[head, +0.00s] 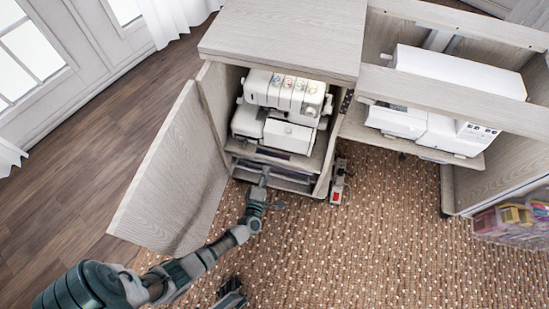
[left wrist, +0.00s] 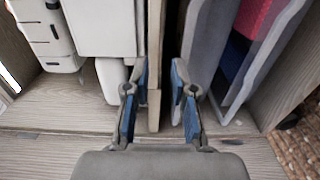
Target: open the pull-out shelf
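The pull-out shelf (head: 318,160) is a pale wood board in the left cabinet bay, under a white sewing machine (head: 285,110). My left gripper (head: 264,176) is at the front of this bay, just below the machine. In the left wrist view the shelf's front edge (left wrist: 154,70) runs between the two fingers of my left gripper (left wrist: 160,85). The fingers are spread on either side of the board, with a clear gap on the right side. A dark part at the bottom edge of the head view may be my right gripper (head: 232,294); its fingers are not clear.
The cabinet door (head: 175,175) stands open at left. Below the shelf are grey bins (left wrist: 225,60). A foot pedal (head: 337,185) lies on the carpet to the right. A second white machine (head: 440,125) is in the right bay, with clear plastic boxes (head: 515,215) near it. Carpet in front is mostly free.

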